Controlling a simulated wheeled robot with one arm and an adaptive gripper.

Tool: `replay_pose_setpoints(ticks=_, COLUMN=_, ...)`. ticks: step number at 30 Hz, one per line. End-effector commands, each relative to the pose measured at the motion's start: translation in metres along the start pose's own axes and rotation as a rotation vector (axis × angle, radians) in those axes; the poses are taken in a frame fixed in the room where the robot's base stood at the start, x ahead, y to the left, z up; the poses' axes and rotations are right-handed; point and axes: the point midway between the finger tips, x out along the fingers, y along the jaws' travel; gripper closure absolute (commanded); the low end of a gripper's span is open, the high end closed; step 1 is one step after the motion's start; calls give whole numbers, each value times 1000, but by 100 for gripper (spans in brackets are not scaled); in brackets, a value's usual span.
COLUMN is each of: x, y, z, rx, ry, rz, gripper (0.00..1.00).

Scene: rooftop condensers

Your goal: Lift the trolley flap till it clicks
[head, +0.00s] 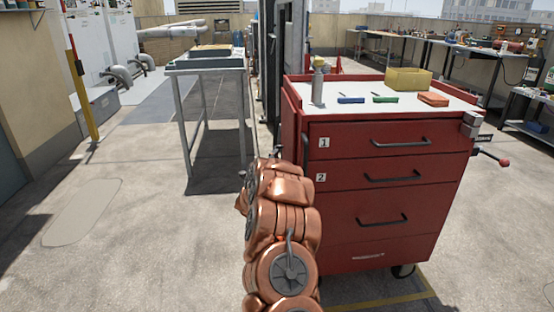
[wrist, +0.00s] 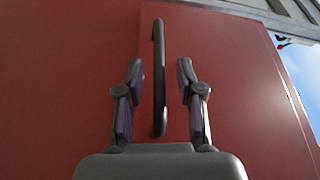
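The red trolley (head: 375,205) stands right of centre in the head view, with drawers, dark bar handles and a pale top. In the wrist view a red panel (wrist: 70,70) fills most of the picture, with a dark bar handle (wrist: 159,80) running up its middle. I cannot tell for sure whether this panel is the flap. My gripper (wrist: 160,75) is open, its two fingers on either side of the bar with gaps showing. Whether the bar is at fingertip depth is unclear. In the head view my gripper cannot be made out beyond my copper-coloured arm.
On the trolley top are a grey bottle (head: 318,86), a yellow bin (head: 408,79), an orange-red block (head: 433,99) and blue and green tools. A lever with a red knob (head: 504,162) juts out at its right. A metal-legged table (head: 207,68) stands left; floor between is clear.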

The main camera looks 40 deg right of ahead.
Motion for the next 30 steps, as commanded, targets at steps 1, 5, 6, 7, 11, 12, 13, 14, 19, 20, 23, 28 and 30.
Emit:
replay_pose_setpoints(ticks=1, x=6, y=1, z=0, rx=-1, ry=2, rz=-2, gripper=63)
replay_pose_setpoints(ticks=5, x=14, y=2, z=1, rx=-2, ry=-3, rz=3, gripper=63)
replay_pose_setpoints(ticks=6, x=16, y=2, z=1, rx=-2, ry=-3, rz=3, gripper=63)
replay_pose_setpoints(ticks=7, x=17, y=2, z=1, rx=-2, ry=-3, rz=2, gripper=63)
replay_pose_setpoints(ticks=11, x=18, y=1, z=1, rx=-2, ry=-3, rz=2, gripper=63)
replay_pose_setpoints(ticks=12, x=18, y=1, z=1, rx=-2, ry=-3, rz=2, gripper=63)
replay_pose_setpoints(ticks=13, x=18, y=1, z=1, rx=-1, ry=-3, rz=2, gripper=63)
replay_pose_setpoints(ticks=14, x=18, y=1, z=1, rx=-1, ry=-3, rz=2, gripper=63)
replay_pose_setpoints(ticks=19, x=18, y=1, z=1, rx=-1, ry=-3, rz=2, gripper=74)
replay_pose_setpoints(ticks=20, x=18, y=1, z=1, rx=-1, ry=-3, rz=2, gripper=77)
replay_pose_setpoints(ticks=23, x=18, y=1, z=1, rx=-1, ry=-3, rz=2, gripper=88)
replay_pose_setpoints(ticks=28, x=18, y=1, z=1, rx=-1, ry=-3, rz=2, gripper=100)
replay_pose_setpoints(ticks=30, x=18, y=1, z=1, rx=-1, ry=-3, rz=2, gripper=100)
